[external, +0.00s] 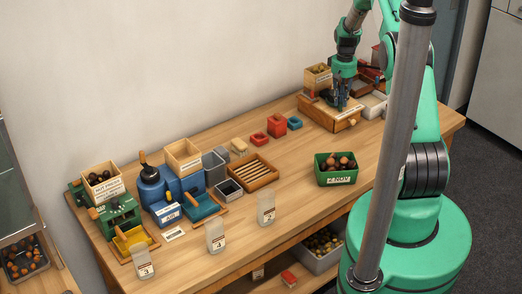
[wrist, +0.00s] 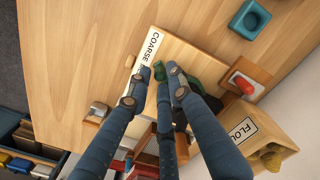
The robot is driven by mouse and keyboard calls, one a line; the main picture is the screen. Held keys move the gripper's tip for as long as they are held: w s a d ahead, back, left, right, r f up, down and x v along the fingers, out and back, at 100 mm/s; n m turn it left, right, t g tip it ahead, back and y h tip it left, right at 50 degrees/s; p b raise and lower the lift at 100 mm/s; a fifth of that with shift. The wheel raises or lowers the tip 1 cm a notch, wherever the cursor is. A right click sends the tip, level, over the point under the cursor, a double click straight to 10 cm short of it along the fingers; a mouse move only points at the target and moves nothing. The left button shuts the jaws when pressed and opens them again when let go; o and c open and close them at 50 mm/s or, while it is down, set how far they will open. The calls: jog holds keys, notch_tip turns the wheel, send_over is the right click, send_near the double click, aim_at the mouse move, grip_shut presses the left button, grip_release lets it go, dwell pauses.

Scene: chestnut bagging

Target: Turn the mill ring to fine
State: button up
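The mill (external: 322,117) is a wooden block at the far right end of the table. In the wrist view its light wooden top (wrist: 205,50) carries a white label (wrist: 151,47) reading "COARSE" at one end; the rest of the label is hidden by my fingers. A green part (wrist: 189,72), which looks like the mill ring, shows partly between and beside my fingertips. My gripper (wrist: 162,72) points down at it, also seen over the mill in the external view (external: 341,103). The fingers are close together with a small gap; whether they press on the green part cannot be told.
A wooden box marked "FLOU…" (wrist: 262,128) stands close beside the mill top. A red knob (wrist: 243,82) and a grey-topped piece (wrist: 97,112) sit near my fingers. A teal cup (wrist: 249,19) and red cups (external: 277,125) stand nearby.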

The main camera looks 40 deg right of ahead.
jog(key=shift+f, duration=0.6)
grip_shut()
jog(key=shift+d, duration=0.15)
jog(key=d+n+b, duration=0.1)
jog(key=n, duration=0.1)
jog(key=s+d+n+b, duration=0.1)
jog(key=n+b, duration=0.1)
jog(key=n, duration=0.1)
jog(key=shift+d+f+b, duration=0.1)
jog(key=shift+d+b, duration=0.2)
jog(key=shift+d, duration=0.1)
jog(key=d+n+b, duration=0.1)
jog(key=d+n, duration=0.1)
jog(key=n, duration=0.1)
jog(key=shift+w+n+b, duration=0.2)
jog(key=shift+n+b, duration=0.1)
jog(key=shift+b, duration=0.05)
jog(key=shift+w+d+r+n+b, duration=0.1)
jog(key=shift+w+d+n+b, duration=0.1)
jog(key=shift+d+n, duration=0.3)
jog(key=shift+w+d+r+n+b, duration=0.1)
jog(key=shift+d+n+b, duration=0.1)
jog(key=shift+n, duration=0.5)
